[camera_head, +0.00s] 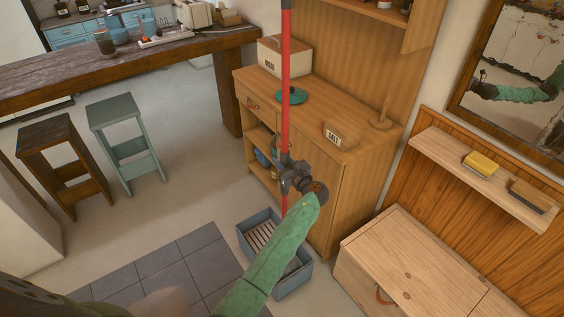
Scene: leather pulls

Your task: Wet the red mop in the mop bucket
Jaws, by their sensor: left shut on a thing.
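The red mop (285,80) shows as a long upright red pole running from the top edge of the picture downward. My left gripper (288,172) is shut on the pole, below its middle as seen here. The pole continues a short way below the gripper toward the mop bucket (293,286), a blue-grey box on the floor with a slatted light insert. The mop head cannot be made out, and my green left arm covers part of the bucket. Whether the mop touches the bucket cannot be told. My right gripper is out of view.
A wooden cabinet (323,197) stands right behind the bucket, with a bread box (284,58) and a teal lid (291,97) on top. A wooden chest (408,262) is at right. Two stools (117,112) stand left. Grey floor tiles (165,260) are clear.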

